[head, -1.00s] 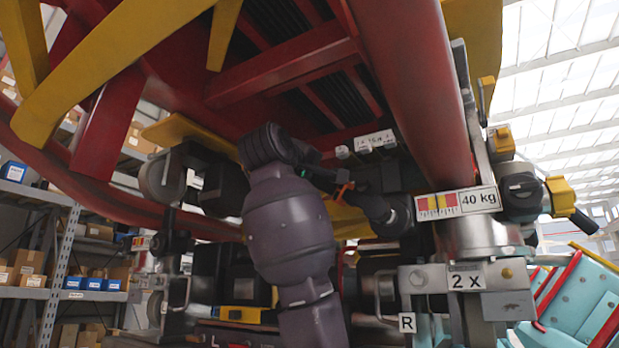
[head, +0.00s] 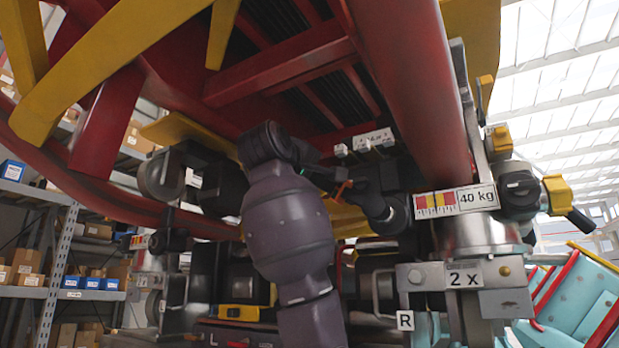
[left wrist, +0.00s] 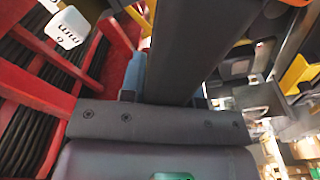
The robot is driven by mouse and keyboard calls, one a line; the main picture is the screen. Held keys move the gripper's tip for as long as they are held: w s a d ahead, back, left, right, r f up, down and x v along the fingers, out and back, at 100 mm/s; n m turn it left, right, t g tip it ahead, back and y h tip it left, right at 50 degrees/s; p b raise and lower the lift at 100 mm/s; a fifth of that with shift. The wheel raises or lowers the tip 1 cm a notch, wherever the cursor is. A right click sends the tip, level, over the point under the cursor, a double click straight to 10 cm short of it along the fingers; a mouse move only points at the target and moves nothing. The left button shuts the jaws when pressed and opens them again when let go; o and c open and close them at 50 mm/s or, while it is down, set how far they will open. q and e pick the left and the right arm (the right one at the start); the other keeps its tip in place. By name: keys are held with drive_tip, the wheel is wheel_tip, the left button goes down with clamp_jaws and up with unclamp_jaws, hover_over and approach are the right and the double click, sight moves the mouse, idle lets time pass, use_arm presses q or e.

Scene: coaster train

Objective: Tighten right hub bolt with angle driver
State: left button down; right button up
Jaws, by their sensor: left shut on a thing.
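My left arm rises through the middle of the head view. Its gripper (head: 312,172) is shut on the dark angle driver (head: 366,198), which has an orange part near the grip. The driver slants down to the right, its rounded end beside the dark parts left of the 40 kg plate. In the left wrist view the driver's long dark body (left wrist: 205,45) runs up from the gripper (left wrist: 150,85). The right hub bolt cannot be made out, and I cannot tell whether the driver touches it. My right gripper is not in view.
The red underframe (head: 270,75) and a thick red tube (head: 415,100) hang close overhead. The 40 kg plate (head: 456,201), the 2 x plate (head: 465,279) and a yellow-handled valve (head: 557,194) crowd the right. Shelves with boxes (head: 40,240) stand at left.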

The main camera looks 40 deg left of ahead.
use_arm(q)
drive_tip(key=shift+p+x, duration=0.3)
drive_tip(key=shift+x, duration=0.55)
idle(1.6)
drive_tip(key=shift+s+d+b, duration=0.1)
drive_tip(key=shift+s+b, duration=0.05)
drive_tip(key=shift+b, duration=0.2)
idle(1.4)
